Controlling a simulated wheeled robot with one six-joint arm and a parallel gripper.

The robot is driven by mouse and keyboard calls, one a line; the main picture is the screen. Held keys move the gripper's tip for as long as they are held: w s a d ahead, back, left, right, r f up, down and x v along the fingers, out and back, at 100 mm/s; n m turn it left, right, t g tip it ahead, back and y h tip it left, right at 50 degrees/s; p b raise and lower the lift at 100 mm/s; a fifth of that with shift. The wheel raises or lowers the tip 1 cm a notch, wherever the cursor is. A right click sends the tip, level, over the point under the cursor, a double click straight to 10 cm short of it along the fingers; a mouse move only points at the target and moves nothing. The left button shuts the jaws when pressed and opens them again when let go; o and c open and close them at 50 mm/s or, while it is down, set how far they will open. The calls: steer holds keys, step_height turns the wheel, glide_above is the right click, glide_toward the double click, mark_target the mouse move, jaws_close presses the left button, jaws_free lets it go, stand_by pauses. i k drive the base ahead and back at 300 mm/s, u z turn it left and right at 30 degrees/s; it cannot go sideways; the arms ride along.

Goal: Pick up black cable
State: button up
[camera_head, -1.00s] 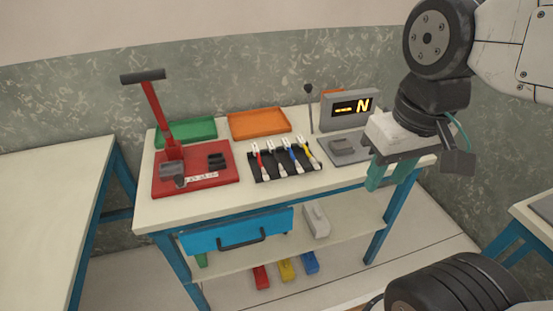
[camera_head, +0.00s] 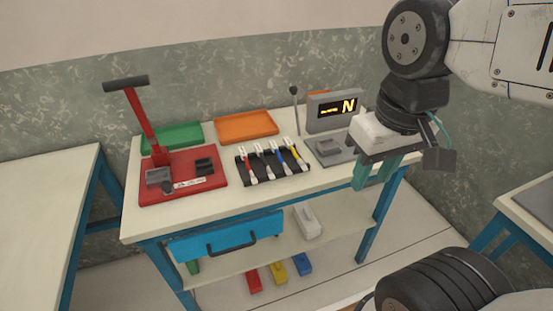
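The black cable (camera_head: 264,163) lies in a black rack (camera_head: 241,174) on the workbench, between the red cable (camera_head: 247,168) and the blue cable (camera_head: 279,158). A yellow cable (camera_head: 296,155) lies at the right end of the rack. All of them have white ends. My gripper (camera_head: 372,183) has teal fingers pointing down, over the bench's right front edge. It is to the right of the rack and apart from it. No cable shows in it. The gap between the fingers is not clear.
The workbench (camera_head: 190,222) also bears a red press (camera_head: 210,182) with a tall lever, green (camera_head: 172,137) and orange (camera_head: 246,127) trays, and a grey display unit (camera_head: 334,111). A thin upright post (camera_head: 296,112) stands behind the rack. Bare tabletop lies in front of the rack.

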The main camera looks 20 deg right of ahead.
mark_target(257, 147)
steer(key=z, duration=1.5)
steer(key=k, duration=1.3)
steer(key=u, duration=1.35)
steer(key=i, duration=1)
steer(key=u, duration=0.05)
